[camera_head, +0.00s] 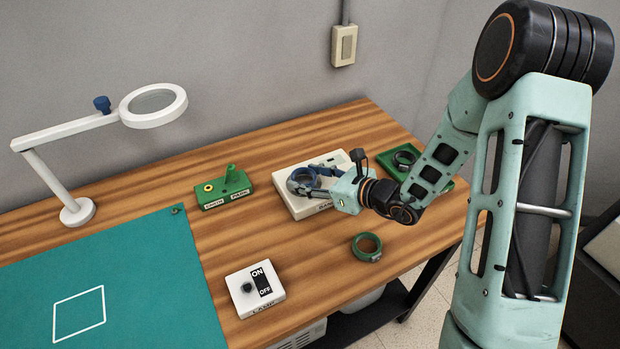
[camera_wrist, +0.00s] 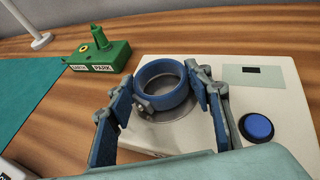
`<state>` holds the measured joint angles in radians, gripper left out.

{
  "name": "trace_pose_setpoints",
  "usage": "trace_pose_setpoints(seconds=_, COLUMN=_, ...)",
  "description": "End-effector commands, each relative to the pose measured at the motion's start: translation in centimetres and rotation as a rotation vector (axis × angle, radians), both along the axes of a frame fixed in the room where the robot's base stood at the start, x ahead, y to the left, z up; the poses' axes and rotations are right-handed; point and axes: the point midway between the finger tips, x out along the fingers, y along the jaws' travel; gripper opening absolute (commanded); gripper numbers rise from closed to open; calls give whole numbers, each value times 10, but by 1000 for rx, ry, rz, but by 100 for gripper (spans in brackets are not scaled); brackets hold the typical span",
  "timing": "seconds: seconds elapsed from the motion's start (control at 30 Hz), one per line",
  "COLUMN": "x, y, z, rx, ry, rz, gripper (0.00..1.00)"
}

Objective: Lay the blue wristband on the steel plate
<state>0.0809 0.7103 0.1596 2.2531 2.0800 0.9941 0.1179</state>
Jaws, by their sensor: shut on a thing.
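The blue wristband (camera_wrist: 165,74) is a ring with a small metal stud, held between the two blue-padded fingers of my gripper (camera_wrist: 160,92). The round steel plate (camera_wrist: 153,135) shows beneath it on a cream scale body (camera_head: 290,204). The wristband (camera_head: 293,187) is over the plate; I cannot tell whether it touches it. My gripper (camera_head: 318,184) reaches in from the right and partly hides the plate.
A green wristband (camera_head: 357,246) lies on the table in front. A green tray (camera_head: 440,185) with a dark band is at right. A green block with a peg (camera_head: 224,194), a lamp switch box (camera_head: 250,305), a magnifier lamp (camera_head: 75,211) and a teal mat (camera_head: 140,275) are left.

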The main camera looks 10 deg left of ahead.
Motion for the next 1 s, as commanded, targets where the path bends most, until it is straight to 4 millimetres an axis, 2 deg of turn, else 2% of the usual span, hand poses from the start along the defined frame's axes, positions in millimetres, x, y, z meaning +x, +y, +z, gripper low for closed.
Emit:
trace_pose_setpoints(seconds=0.3, x=0, y=0, z=-6, rx=1, ry=-1, rz=0, gripper=30)
trace_pose_setpoints(seconds=0.33, x=0, y=0, z=-4, rx=0, ry=0, rz=0, gripper=50)
trace_pose_setpoints(seconds=0.47, x=0, y=0, z=-4, rx=0, ry=0, rz=0, gripper=64)
trace_pose_setpoints(seconds=0.87, x=0, y=0, z=2, rx=0, ry=0, rz=0, gripper=64)
trace_pose_setpoints(seconds=1.0, x=-9, y=-20, z=9, rx=-1, ry=-1, rz=-5, gripper=64)
